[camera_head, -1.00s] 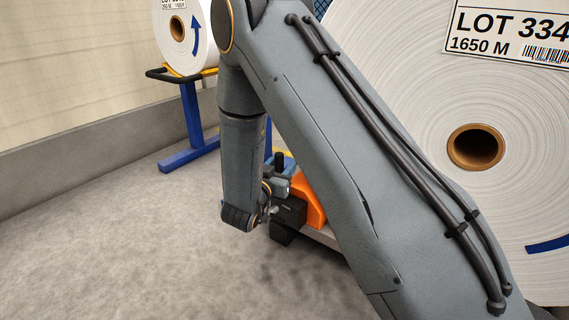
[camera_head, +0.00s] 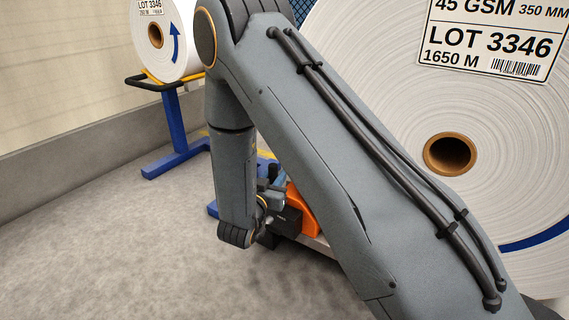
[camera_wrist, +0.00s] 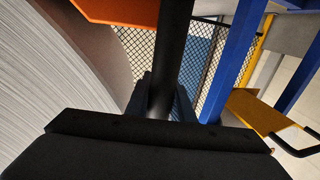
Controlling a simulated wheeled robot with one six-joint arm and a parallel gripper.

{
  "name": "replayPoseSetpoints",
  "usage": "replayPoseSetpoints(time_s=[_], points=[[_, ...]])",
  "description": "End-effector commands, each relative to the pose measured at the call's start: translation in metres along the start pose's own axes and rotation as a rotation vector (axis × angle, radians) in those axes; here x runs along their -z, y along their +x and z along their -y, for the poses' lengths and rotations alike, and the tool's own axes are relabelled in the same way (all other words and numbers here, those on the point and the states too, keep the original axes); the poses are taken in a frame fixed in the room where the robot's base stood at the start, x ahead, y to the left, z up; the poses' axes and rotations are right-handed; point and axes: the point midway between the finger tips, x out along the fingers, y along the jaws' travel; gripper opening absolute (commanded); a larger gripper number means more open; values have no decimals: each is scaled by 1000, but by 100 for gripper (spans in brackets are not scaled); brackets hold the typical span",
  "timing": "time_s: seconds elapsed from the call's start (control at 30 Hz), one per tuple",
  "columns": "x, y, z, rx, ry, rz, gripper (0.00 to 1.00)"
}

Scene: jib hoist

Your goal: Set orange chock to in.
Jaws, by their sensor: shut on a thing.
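The orange chock (camera_head: 302,212) sits low beside the big paper roll (camera_head: 340,60), partly hidden behind my arm in the head view. Its orange edge shows at the top of the wrist view (camera_wrist: 118,11). A black upright handle bar (camera_wrist: 172,50) runs down through the wrist view, close to the chock. My gripper (camera_wrist: 160,98) is shut on this bar, with a dark finger on either side. In the head view my gripper (camera_head: 277,187) is small and low, just left of the chock. How the handle joins the chock is hidden.
A smaller paper roll (camera_head: 165,38) rests on a blue stand (camera_head: 176,125) at the back left. Mesh fencing (camera_wrist: 135,45) and blue and yellow framework show in the wrist view. The grey floor (camera_head: 110,240) at left is clear, up to a low wall.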

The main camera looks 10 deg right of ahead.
Motion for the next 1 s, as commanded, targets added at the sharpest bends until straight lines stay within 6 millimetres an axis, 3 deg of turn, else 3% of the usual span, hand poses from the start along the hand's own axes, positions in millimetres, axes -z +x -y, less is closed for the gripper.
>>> replayPoseSetpoints(time_s=[0.27, 0.3, 0.4, 0.73, 1.0], points=[[-1, -2, 3, 5, 1, 0, 0], [-1, -2, 3, 5, 1, 0, 26], [0, -2, 3, 5, 1, 0, 40], [0, -4, 2, 4, 1, 0, 40], [2, -42, 3, 8, -1, 1, 40]])
